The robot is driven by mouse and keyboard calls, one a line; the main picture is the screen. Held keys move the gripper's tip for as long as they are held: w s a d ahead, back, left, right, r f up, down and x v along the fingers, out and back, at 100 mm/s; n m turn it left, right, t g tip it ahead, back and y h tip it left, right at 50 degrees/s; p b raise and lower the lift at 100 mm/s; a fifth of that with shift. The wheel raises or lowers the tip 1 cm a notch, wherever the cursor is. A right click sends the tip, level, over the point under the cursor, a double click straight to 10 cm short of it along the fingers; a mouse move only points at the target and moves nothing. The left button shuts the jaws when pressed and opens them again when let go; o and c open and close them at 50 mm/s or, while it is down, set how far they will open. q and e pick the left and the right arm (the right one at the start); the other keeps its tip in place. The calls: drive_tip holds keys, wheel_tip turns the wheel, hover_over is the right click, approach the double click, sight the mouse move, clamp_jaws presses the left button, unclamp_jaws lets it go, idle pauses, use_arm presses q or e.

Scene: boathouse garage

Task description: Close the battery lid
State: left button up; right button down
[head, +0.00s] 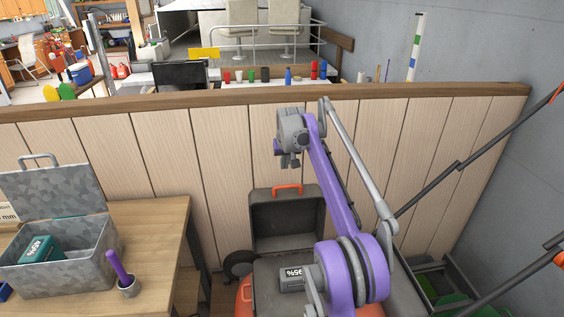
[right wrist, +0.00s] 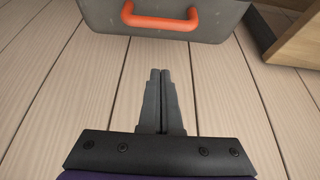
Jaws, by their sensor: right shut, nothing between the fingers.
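The battery lid (head: 301,220) is dark grey with an orange handle (head: 288,190) on its top edge. It stands open and upright against the plank wall, above its grey case, where a "95%" display (head: 293,280) shows. My right arm hides much of the case. My right gripper (head: 290,164) is shut and empty, pointing down above the handle. In the right wrist view its closed fingertips (right wrist: 160,72) are apart from the lid (right wrist: 217,29) and handle (right wrist: 160,22). My left gripper is not in view.
A wooden bench (head: 161,220) at the left holds an open grey metal box (head: 80,272) with a teal item inside, and a small cup (head: 128,287) with a purple handle. The plank wall (head: 160,150) rises close behind the lid. Dark rails (head: 450,173) slant at the right.

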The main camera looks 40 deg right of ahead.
drive_tip(key=x, duration=0.5)
drive_tip(key=shift+w+f, duration=0.15)
drive_tip(key=shift+f, duration=0.05)
drive_tip(key=shift+s+a+f, duration=0.15)
drive_tip(key=shift+s+a, duration=0.15)
drive_tip(key=shift+s, duration=0.35)
drive_tip(key=shift+s+a+b, duration=0.35)
drive_tip(key=shift+s+a, duration=0.1)
drive_tip(key=shift+s, duration=0.35)
drive_tip(key=shift+s+a, duration=0.2)
drive_tip(key=shift+s, duration=0.1)
drive_tip(key=shift+s, duration=0.1)
